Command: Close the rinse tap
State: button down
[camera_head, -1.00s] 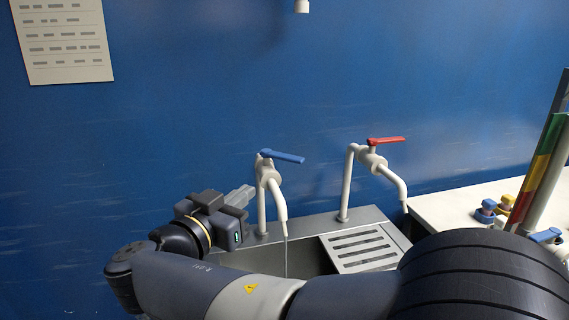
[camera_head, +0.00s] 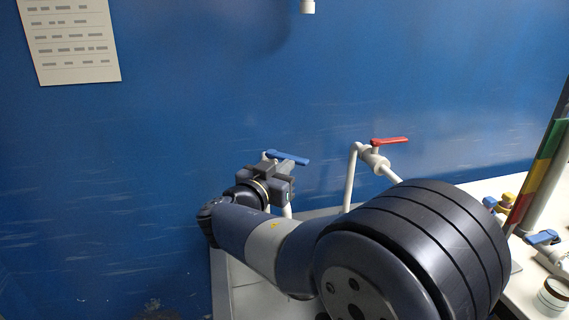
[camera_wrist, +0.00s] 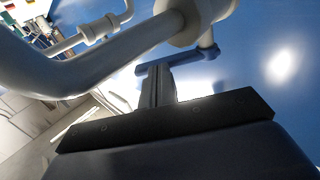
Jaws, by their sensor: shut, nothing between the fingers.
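The tap with the blue lever (camera_head: 287,158) stands at the back of the sink, partly hidden behind my gripper. In the wrist view its white body and spout (camera_wrist: 190,18) cross the top, and the blue lever (camera_wrist: 207,53) lies just past my fingertips. My gripper (camera_wrist: 157,70) is shut and empty, its tips close to the lever; I cannot tell whether they touch. The spout's end and any water under it are hidden by my arm in the head view.
A second tap with a red lever (camera_head: 390,141) stands to the right. The steel sink (camera_head: 222,275) is mostly covered by my arm. A white counter (camera_head: 480,188) with small blue and yellow fittings (camera_head: 500,203) lies at right. The blue wall (camera_head: 200,90) is close behind the taps.

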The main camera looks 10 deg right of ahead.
aim_at(296, 163)
jog(key=shift+w+d, duration=0.1)
dwell(0.3)
jog(key=d+n+t+y+b, duration=0.1)
jog(key=b, duration=0.5)
jog(key=shift+w+f+b, duration=0.1)
jog(key=shift+f+b, duration=0.2)
jog(key=shift+f, duration=0.1)
jog(key=n+y+b, duration=0.1)
jog(key=b, duration=0.2)
jog(key=d+n+t+y+b, duration=0.1)
jog(key=b, duration=0.3)
jog(key=shift+w+d+r+t+y, duration=0.25)
jog(key=shift+w+r+t+y, duration=0.05)
jog(key=shift+w+r+y, duration=0.1)
jog(key=shift+s, duration=0.1)
